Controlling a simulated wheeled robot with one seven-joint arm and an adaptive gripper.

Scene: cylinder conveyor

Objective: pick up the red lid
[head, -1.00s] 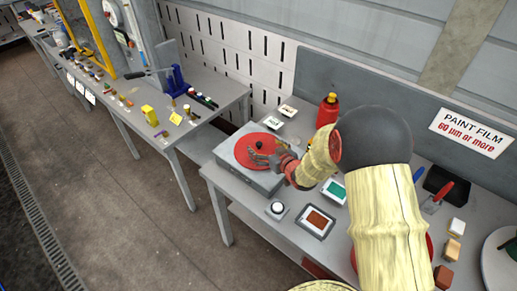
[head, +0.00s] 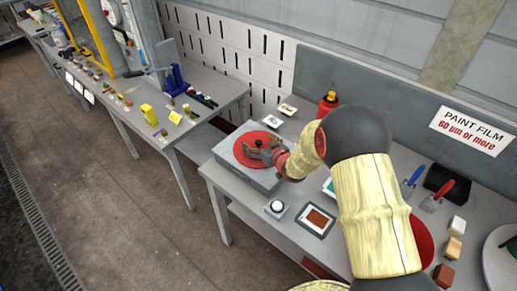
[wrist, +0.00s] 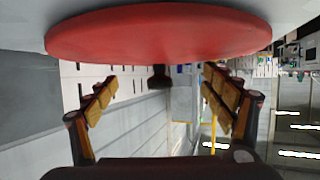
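The red lid (head: 243,158) is a flat disc with a dark knob (head: 259,143), lying on a grey block (head: 240,176) at the table's left end. In the wrist view the lid (wrist: 160,35) fills the top of the picture, and its knob (wrist: 160,78) shows between my fingers. My gripper (head: 262,153) is at the lid, over its right part. In the wrist view my gripper (wrist: 159,82) is open, with a finger on each side of the knob and clear gaps to it. I cannot tell whether any finger touches the lid.
A red bottle (head: 328,102) stands behind the gripper. A white round button (head: 277,207) and a framed brown sample (head: 316,220) lie in front. Blue-handled (head: 412,178) and red-handled (head: 440,190) tools lie to the right. Another table (head: 208,98) stands left, beyond a gap.

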